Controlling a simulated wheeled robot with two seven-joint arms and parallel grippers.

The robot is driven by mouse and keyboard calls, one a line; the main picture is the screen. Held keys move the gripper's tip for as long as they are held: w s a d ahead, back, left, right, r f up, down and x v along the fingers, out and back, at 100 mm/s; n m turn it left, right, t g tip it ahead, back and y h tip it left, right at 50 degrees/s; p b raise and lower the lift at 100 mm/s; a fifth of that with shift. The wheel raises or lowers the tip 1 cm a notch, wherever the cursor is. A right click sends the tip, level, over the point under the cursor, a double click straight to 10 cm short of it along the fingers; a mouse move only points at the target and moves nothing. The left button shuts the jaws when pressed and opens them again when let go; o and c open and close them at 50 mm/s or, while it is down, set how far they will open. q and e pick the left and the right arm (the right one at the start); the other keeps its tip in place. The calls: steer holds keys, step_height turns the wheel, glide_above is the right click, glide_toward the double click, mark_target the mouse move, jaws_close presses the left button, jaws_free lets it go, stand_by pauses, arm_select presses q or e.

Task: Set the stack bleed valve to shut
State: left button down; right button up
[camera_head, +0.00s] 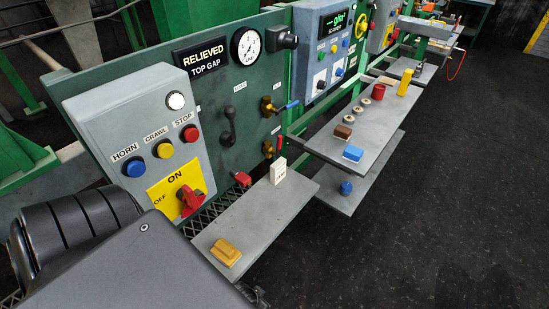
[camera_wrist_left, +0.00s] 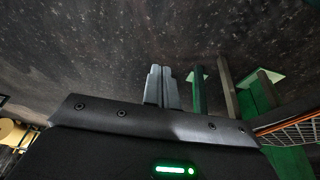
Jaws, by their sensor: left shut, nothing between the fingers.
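Two small brass valves sit on the green panel; their labels are too small to read, so I cannot tell which is the stack bleed valve. The upper valve has a blue lever (camera_head: 288,105) lying roughly sideways to the right. The lower valve has a red lever (camera_head: 280,144) standing roughly upright. My left arm fills the lower left of the head view, well short of both valves, and its gripper is hidden there. In the left wrist view my left gripper (camera_wrist_left: 161,72) is shut and empty, over dark floor. My right gripper is not in view.
The grey control box (camera_head: 125,110) has buttons and a red rotary switch (camera_head: 190,197). A black lever (camera_head: 228,125) and a gauge (camera_head: 246,47) are nearby. A grey shelf (camera_head: 245,225) below carries a yellow block (camera_head: 225,252) and a white block (camera_head: 278,170). Open floor lies right.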

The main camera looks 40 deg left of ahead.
mark_target(278, 144)
arm_select(q)
steer(key=w+a+r+n+t, duration=0.1)
steer(key=w+r, duration=0.2)
steer(key=r, duration=0.5)
steer(key=w+a+r+n+t+y, duration=0.1)
steer(key=w+r+n+t, duration=0.1)
steer(key=r, duration=0.6)
steer(key=w+a+r+n+t, duration=0.1)
steer(key=w+a+r, duration=0.15)
steer(key=r, duration=0.55)
steer(key=w+a+r+n+t+y, duration=0.3)
steer(key=w+a+r+n+t, duration=0.75)
steer(key=a+r+n, duration=0.4)
steer(key=shift+n+g, duration=0.25)
steer(key=shift+n, duration=0.7)
steer(key=w+p, duration=0.1)
steer(key=w, duration=0.3)
steer(key=w+a+f+p, duration=0.1)
steer(key=w, duration=0.9)
steer(key=shift+w+a+f+p, duration=0.2)
steer(key=shift+a+f+p, duration=0.05)
steer(key=shift+a+p, duration=0.15)
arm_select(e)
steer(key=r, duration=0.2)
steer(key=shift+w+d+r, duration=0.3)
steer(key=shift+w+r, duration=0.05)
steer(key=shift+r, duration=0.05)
